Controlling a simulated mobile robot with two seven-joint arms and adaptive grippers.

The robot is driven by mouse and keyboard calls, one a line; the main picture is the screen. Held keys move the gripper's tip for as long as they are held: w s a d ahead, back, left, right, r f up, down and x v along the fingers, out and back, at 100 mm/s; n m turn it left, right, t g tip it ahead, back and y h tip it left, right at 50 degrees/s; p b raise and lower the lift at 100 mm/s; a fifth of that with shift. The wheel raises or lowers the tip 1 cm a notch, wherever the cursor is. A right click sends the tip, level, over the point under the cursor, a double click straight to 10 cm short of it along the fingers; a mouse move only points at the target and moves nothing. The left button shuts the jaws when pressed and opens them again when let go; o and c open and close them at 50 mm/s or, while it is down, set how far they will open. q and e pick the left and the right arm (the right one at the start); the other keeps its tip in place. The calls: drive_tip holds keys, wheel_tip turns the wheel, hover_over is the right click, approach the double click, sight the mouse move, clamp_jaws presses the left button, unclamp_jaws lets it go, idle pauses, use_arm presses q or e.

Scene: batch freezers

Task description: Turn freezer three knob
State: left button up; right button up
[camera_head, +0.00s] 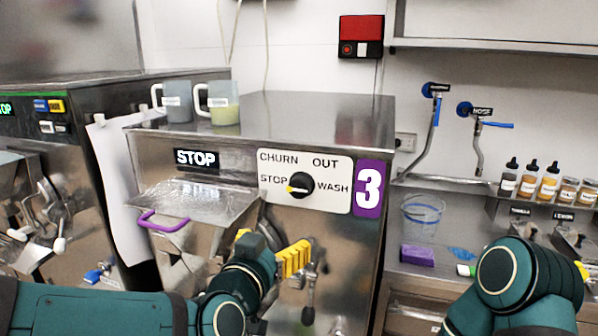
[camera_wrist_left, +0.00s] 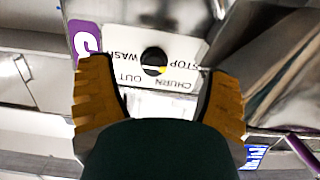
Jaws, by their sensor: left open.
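Freezer three (camera_head: 340,120) is a steel machine with a purple "3" label (camera_head: 367,189). Its black knob (camera_head: 301,186) sits on a white panel (camera_head: 333,166) marked CHURN, OUT, STOP and WASH, with its yellow pointer toward STOP. The display beside it (camera_head: 196,159) reads STOP. My left gripper (camera_head: 293,260) has yellow fingers and is below the knob, apart from it, in front of the freezer. In the left wrist view the knob (camera_wrist_left: 154,61) shows beyond and between the open, empty fingers (camera_wrist_left: 158,95).
Two mugs (camera_head: 177,101) (camera_head: 223,103) stand on top of the freezer. A purple-handled chute (camera_head: 164,221) juts out left of my left gripper. Another freezer (camera_head: 50,150) is at left. A counter with bottles (camera_head: 549,181) and a purple sponge (camera_head: 418,255) is at right.

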use_arm(q)
drive_tip(key=t, duration=0.1)
approach(298, 188)
drive_tip(key=x, duration=1)
drive_tip(key=shift+w+d, duration=0.1)
drive_tip(key=shift+w, duration=0.3)
drive_tip(key=c, duration=1.2)
